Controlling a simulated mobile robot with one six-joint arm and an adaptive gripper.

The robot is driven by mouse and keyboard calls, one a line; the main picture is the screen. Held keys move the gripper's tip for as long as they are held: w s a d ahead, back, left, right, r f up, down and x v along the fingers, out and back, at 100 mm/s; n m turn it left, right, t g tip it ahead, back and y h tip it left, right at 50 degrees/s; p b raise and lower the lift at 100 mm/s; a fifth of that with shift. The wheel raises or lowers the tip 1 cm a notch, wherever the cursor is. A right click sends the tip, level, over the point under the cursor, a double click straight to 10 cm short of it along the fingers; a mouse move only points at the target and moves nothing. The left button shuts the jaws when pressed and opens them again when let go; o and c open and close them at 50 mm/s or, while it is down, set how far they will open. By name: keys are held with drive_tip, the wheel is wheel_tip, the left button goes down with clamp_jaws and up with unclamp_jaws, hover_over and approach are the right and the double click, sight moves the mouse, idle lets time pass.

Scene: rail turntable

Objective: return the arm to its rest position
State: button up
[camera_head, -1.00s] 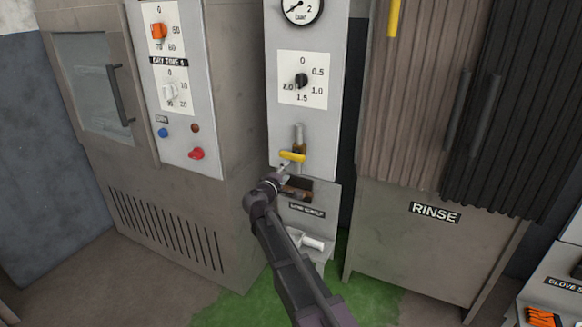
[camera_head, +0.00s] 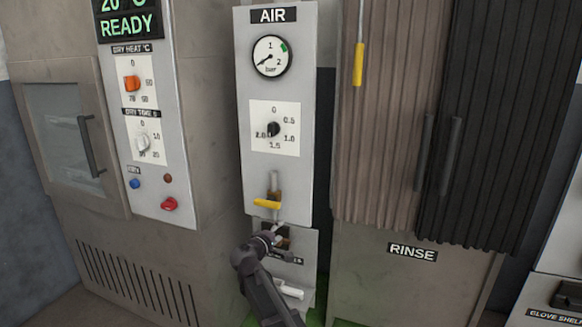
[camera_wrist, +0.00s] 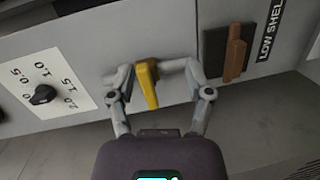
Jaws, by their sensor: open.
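My gripper (camera_head: 275,233) is in front of the AIR panel (camera_head: 303,130), just below the yellow lever handle (camera_head: 266,204) in the head view. The wrist view shows my gripper (camera_wrist: 152,74) open, one finger on each side of the yellow handle (camera_wrist: 147,85). The fingers are not closed on the handle; I cannot tell whether either touches it. My arm (camera_head: 262,285) reaches up from the bottom of the head view.
A pressure gauge (camera_head: 272,56) and a black dial (camera_head: 274,129) sit above the handle. A dryer cabinet (camera_head: 205,130) stands left, the RINSE cabinet (camera_head: 400,285) right. A low shelf with a white object (camera_head: 290,290) lies below.

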drive_tip(key=s+d+f+m+g, duration=0.3)
drive_tip(key=s+d+f+g, duration=0.15)
drive_tip(key=d, duration=0.45)
drive_tip(key=s+d+f+m+g, duration=0.4)
drive_tip(key=s+d+f, duration=0.15)
drive_tip(key=d, duration=0.35)
drive_tip(key=s+d+f+m+g+y, duration=0.2)
drive_tip(key=s+f+g+y, duration=0.15)
drive_tip(key=s, duration=0.55)
drive_tip(key=s+d+f+m+g+y, duration=0.2)
drive_tip(key=s+d+f+g+y, duration=0.15)
drive_tip(key=s, duration=0.55)
wheel_tip(320, 180, up, 27)
drive_tip(key=p, duration=2.6)
drive_tip(key=shift+a+t, duration=0.4)
drive_tip(key=shift+t, duration=0.05)
